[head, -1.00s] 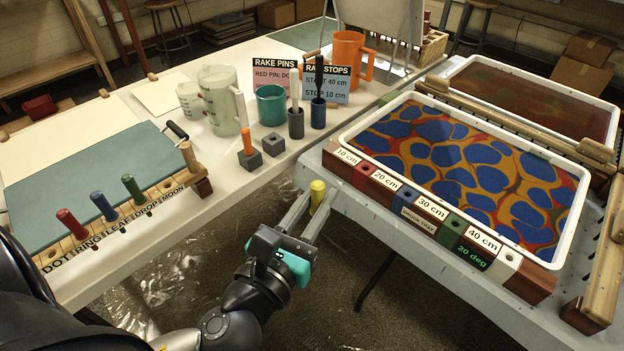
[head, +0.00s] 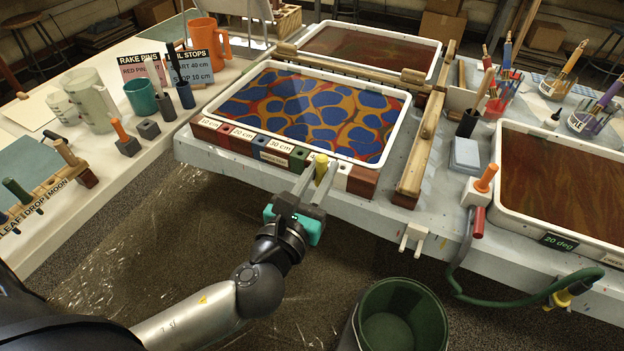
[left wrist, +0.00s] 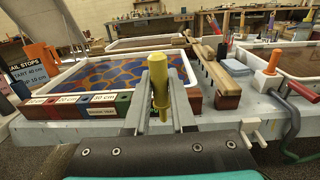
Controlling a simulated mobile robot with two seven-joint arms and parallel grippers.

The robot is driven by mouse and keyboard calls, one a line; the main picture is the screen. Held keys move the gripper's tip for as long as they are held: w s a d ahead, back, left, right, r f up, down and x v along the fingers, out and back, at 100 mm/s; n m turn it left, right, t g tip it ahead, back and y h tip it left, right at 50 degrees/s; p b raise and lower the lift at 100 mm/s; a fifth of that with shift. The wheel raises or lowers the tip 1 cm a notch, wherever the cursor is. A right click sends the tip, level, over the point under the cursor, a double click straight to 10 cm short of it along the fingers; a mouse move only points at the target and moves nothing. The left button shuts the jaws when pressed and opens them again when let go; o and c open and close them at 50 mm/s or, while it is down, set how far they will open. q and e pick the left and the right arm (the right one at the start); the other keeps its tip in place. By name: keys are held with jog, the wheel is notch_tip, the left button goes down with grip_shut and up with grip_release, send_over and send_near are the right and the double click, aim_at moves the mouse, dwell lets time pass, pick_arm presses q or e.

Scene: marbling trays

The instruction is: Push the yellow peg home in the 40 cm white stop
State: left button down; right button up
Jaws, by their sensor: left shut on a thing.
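The yellow peg (head: 321,165) is upright between the fingertips of my left gripper (head: 317,180), which is shut on it. In the left wrist view the yellow peg (left wrist: 160,82) stands up between the two fingers, its thinner lower end pointing down. The white stop (head: 343,176) is near the right end of the block rail on the front of the marbled tray (head: 226,109). The peg is in front of the rail, just left of the white stop in the head view. The 40 cm label is hidden behind the gripper. My right gripper is out of view.
A wooden rail (head: 416,165) runs along the tray's right side. To the right are an orange peg in a white block (head: 487,178) and a second tray (head: 508,208). A green bin (head: 402,315) stands on the floor.

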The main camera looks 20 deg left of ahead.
pick_arm(q)
jog(key=w+r+p, duration=0.3)
jog(key=w+p, duration=0.1)
jog(key=w, duration=0.7)
jog(key=shift+d+r, duration=0.3)
jog(key=shift+r, duration=0.1)
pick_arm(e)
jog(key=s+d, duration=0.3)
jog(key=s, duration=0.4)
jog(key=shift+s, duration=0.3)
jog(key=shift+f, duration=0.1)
pick_arm(q)
notch_tip(320, 180, down, 6)
jog(key=b, duration=0.6)
jog(key=shift+r, duration=0.1)
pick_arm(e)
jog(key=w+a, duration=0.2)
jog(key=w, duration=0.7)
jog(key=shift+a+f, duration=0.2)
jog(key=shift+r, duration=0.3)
